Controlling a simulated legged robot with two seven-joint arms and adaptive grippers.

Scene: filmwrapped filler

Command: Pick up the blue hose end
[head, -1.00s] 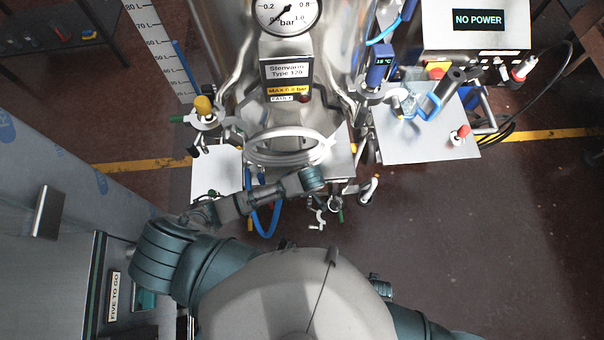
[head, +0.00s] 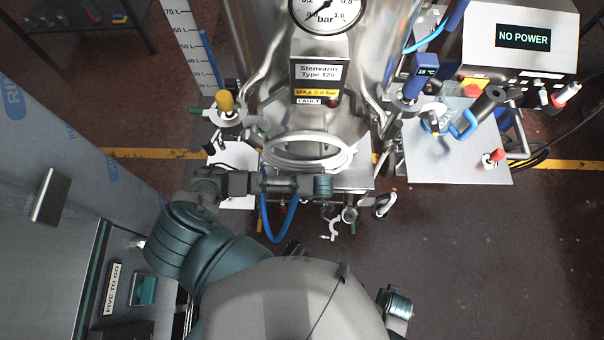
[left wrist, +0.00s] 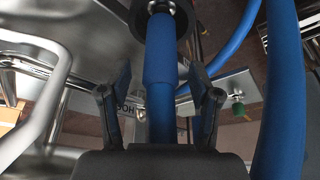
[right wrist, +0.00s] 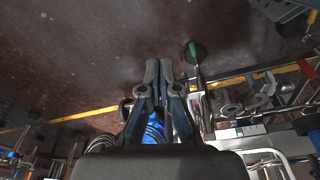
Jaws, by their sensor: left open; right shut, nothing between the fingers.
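A blue hose (left wrist: 160,50) runs up the middle of the left wrist view, with a thicker sleeve, into a dark round fitting (left wrist: 157,12) at the top. My left gripper (left wrist: 158,98) is open, with one finger on each side of this hose. A second blue hose (left wrist: 283,85) curves down the right of that view. In the head view a blue hose loop (head: 281,222) hangs below my left forearm; the left fingers are not visible there. My right gripper (right wrist: 159,68) is shut and empty in the right wrist view, with blue hose coils (right wrist: 155,132) partly hidden behind it.
A steel vessel with a gauge (head: 325,10) and a ring handle (head: 310,152) stands ahead. A metal plate (head: 455,160) carries fittings at right. A steel cabinet (head: 45,240) stands at left. A green-handled valve (right wrist: 194,53) shows in the right wrist view. Floor (head: 480,260) at right is clear.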

